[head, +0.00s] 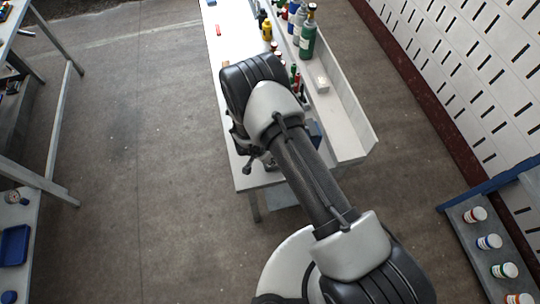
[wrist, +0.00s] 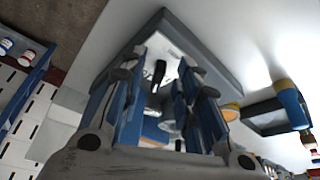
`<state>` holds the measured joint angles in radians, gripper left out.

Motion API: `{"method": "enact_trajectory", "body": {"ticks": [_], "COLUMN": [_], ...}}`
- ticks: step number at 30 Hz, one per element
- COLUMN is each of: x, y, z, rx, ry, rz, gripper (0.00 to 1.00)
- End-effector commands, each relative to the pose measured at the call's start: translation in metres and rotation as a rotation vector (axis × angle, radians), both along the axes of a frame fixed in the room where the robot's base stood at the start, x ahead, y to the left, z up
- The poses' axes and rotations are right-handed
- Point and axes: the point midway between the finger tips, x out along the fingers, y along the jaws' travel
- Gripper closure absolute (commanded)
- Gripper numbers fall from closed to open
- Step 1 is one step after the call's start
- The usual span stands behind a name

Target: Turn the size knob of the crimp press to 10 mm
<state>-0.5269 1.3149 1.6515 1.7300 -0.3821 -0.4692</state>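In the wrist view, a grey-edged box-like body with a pale face (wrist: 185,38), probably the crimp press, lies just beyond my gripper. My gripper (wrist: 162,68) points at it with its two blue-grey fingers apart. A small black upright part (wrist: 159,72), possibly the size knob or its pointer, shows between the fingers. I see no clear contact with it. No scale or 10 mm mark is readable. In the head view my arm covers most of the press and the gripper; the knob is hidden there.
The white bench (head: 232,28) runs away from me, with a white trough (head: 345,130) along its right side. Several bottles, including a green one (head: 307,38) and a yellow one (head: 266,30), stand at the far end. A shelf with jars (head: 489,241) is at right.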

Motion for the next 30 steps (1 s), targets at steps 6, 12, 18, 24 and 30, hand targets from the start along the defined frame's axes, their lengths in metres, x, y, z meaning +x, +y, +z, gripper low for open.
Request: {"method": "enact_trajectory", "body": {"ticks": [6,12,18,24,30], "x": [-0.01,-0.048,-0.078,-0.095,-0.098], "y": [0.013,0.047,0.076,0.092,0.095], "z": [0.04,0.04,0.04,0.04,0.04], "rx": [0.003,-0.001,-0.001,0.0,0.001], "ry": [-0.004,0.001,0.0,0.0,-0.001], "rz": [0.002,0.008,0.006,0.001,-0.001], "gripper": [0.7,0.7,0.7,0.7,0.7]}}
